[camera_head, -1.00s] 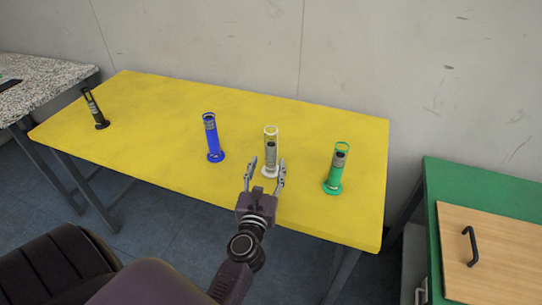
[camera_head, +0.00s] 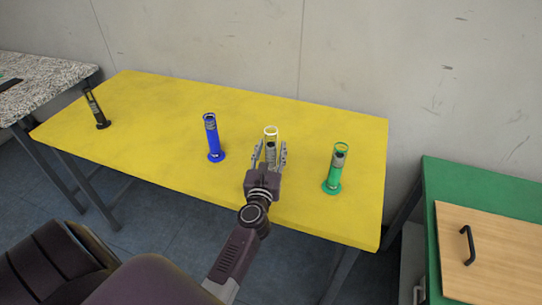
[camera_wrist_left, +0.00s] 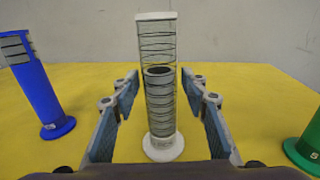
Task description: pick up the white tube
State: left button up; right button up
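The white tube (camera_head: 271,136) stands upright on the yellow table. In the left wrist view the white tube (camera_wrist_left: 158,100) is centred between the fingers, with its round white base on the table and a gap on each side. My left gripper (camera_head: 270,153) is open around the tube's near side, one finger to its left and one to its right. The left gripper (camera_wrist_left: 160,105) also shows open in the left wrist view, empty. In the head view the tube's lower part and base are hidden behind the gripper. My right gripper is not in view.
A blue tube (camera_head: 212,138) stands to the left and a green tube (camera_head: 337,168) to the right. A black tube (camera_head: 95,108) is at the far left of the yellow table (camera_head: 150,120). A green cabinet (camera_head: 490,185) stands at the right.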

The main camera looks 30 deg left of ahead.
pick_arm(q)
grip_shut()
jog(key=shift+r, duration=0.2)
